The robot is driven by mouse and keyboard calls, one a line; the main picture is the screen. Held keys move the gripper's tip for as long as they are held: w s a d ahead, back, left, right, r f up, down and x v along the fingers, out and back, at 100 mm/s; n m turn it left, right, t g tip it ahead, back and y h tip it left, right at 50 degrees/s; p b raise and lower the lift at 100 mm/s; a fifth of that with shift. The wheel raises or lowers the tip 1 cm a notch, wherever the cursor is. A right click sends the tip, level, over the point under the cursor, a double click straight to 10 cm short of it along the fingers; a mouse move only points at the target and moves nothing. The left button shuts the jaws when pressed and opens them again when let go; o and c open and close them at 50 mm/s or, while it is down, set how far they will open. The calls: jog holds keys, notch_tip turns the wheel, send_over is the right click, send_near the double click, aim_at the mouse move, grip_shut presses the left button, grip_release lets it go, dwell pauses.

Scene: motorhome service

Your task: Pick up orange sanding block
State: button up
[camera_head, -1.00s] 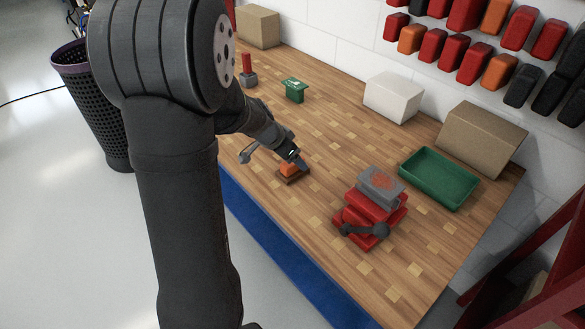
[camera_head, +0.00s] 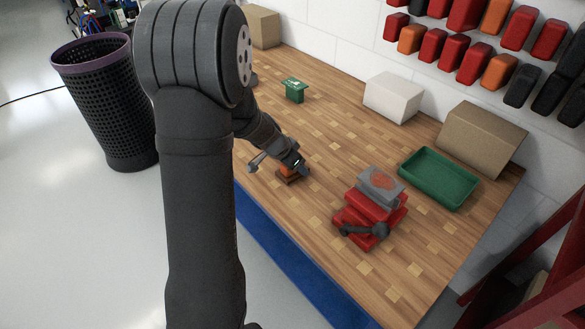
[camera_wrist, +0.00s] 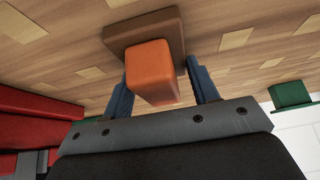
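The orange sanding block (camera_head: 285,173) sits on the wooden workbench, with a brown base (camera_head: 293,180) under its orange top. My gripper (camera_head: 295,167) is low over it and partly hides it in the head view. In the wrist view the orange top (camera_wrist: 150,70) lies between the two blue fingers of my gripper (camera_wrist: 158,68). The fingers are apart, one on each side of the block, with a small gap showing on the right side. The brown base (camera_wrist: 118,38) shows beyond the fingertips.
A red vise (camera_head: 368,212) with a grey top stands right of the block. A green tray (camera_head: 438,178), a cardboard box (camera_head: 482,138), a white box (camera_head: 392,97) and a small green container (camera_head: 295,89) stand farther back. Bare bench lies between the block and the vise.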

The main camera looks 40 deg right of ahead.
jog(key=shift+r, duration=0.15)
notch_tip(320, 180, up, 4)
jog(key=shift+s+r, duration=0.1)
jog(key=shift+r, duration=0.1)
jog(key=s+d+r, duration=0.1)
jog(key=s+r, duration=0.5)
jog(key=s, duration=0.5)
jog(key=shift+s+d+r, duration=0.2)
